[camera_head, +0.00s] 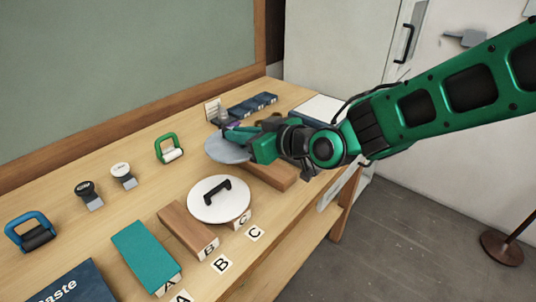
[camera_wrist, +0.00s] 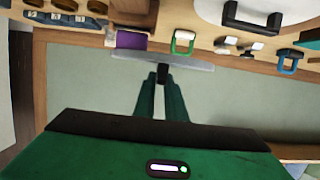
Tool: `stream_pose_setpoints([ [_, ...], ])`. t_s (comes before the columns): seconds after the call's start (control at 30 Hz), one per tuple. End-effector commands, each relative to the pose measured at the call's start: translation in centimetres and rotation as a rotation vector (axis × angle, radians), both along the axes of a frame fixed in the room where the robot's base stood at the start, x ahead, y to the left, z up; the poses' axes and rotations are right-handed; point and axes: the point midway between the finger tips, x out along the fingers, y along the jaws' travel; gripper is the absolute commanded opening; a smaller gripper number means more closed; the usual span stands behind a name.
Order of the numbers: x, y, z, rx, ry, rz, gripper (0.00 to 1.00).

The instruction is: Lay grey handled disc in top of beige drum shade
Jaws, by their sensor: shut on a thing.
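My gripper (camera_head: 262,146) is shut on the handle of a grey disc (camera_head: 226,149). The disc is held above the bench, over its far half. In the wrist view the disc (camera_wrist: 135,58) shows almost edge-on, and its black handle (camera_wrist: 163,72) sits between my fingertips (camera_wrist: 163,80). In the head view my fingers hide part of the disc and its handle. I cannot make out a beige drum shade in either view.
Green (camera_head: 165,150) and blue (camera_head: 20,222) handled items stand along the back. A brown round stand base (camera_head: 501,248) is on the floor.

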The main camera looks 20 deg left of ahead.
Motion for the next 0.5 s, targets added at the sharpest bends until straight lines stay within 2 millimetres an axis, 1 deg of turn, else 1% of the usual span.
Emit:
stream_pose_setpoints([
  [0.03,0.9,-0.9,-0.7,-0.001,0.004,-0.006,0.0],
  [0.23,3.7,-3.6,-3.0,-0.001,0.003,-0.007,0.0],
  [0.4,5.2,-5.1,-4.3,0.001,0.002,-0.005,0.0],
  [0.5,5.5,-5.5,-4.5,0.001,0.001,-0.003,0.0],
])
